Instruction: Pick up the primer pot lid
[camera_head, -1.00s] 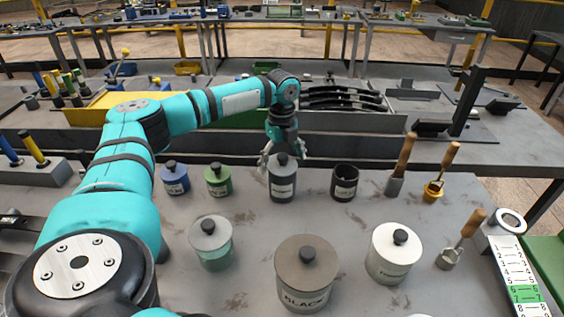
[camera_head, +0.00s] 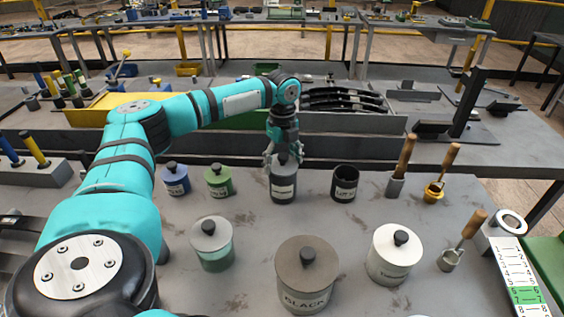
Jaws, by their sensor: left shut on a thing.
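A grey pot (camera_head: 283,190) stands in the middle of the back row on the near table; its label is too small to read. Its grey lid (camera_head: 275,171) with a dark knob sits on top, with no clear gap between lid and rim. My left gripper (camera_head: 283,159) points straight down over this pot and is shut on the lid's knob, which its fingers partly hide. My right gripper is not in view.
A blue pot (camera_head: 175,182) and a green pot (camera_head: 219,183) stand to the left, an open black pot (camera_head: 344,184) to the right. Larger lidded pots stand in front: pale green (camera_head: 213,252), black-labelled (camera_head: 306,285) and white (camera_head: 390,263). Wooden-handled tools (camera_head: 401,165) stand at right.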

